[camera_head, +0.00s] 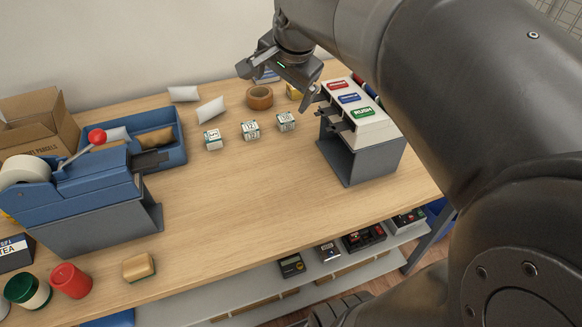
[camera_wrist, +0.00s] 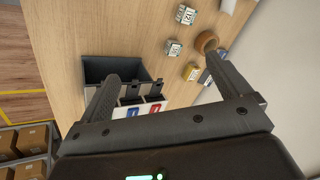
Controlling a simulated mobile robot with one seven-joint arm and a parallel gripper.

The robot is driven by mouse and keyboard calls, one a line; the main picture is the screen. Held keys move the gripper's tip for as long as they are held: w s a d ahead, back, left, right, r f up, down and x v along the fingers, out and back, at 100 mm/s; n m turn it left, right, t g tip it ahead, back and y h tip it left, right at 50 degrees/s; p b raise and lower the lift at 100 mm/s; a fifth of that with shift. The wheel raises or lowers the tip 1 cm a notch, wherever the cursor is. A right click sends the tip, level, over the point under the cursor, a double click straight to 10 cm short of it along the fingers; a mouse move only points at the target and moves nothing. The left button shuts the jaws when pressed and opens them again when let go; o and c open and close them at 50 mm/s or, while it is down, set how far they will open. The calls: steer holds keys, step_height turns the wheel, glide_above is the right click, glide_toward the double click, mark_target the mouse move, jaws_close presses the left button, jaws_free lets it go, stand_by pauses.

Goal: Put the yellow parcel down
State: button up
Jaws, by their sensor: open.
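A small yellow parcel (camera_head: 294,92) sits on the counter near the back, partly hidden by my gripper in the head view. In the wrist view the yellow parcel (camera_wrist: 192,72) shows beside the right finger, outside any grip. My gripper (camera_head: 279,84) is over the back of the counter, left of the labelled unit. In the wrist view its two fingers (camera_wrist: 162,67) are wide apart with nothing held between them.
A grey-white unit (camera_head: 358,150) with red, blue and green labels stands to the right. A tape roll (camera_head: 260,97) and small printed cubes (camera_head: 250,130) are close by. A blue dispenser (camera_head: 85,205) stands left. The counter's middle front (camera_head: 235,210) is clear.

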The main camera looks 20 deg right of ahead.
steer(key=s+a+f+n, duration=0.2)
steer(key=s+n, duration=0.3)
steer(key=s, duration=0.3)
steer(key=s+a+f+n, duration=0.2)
steer(key=s+f+n, duration=0.3)
steer(key=s, duration=0.4)
steer(key=shift+s+f+n, duration=0.15)
steer(key=shift+f+n, duration=0.1)
steer(key=shift+n, duration=0.45)
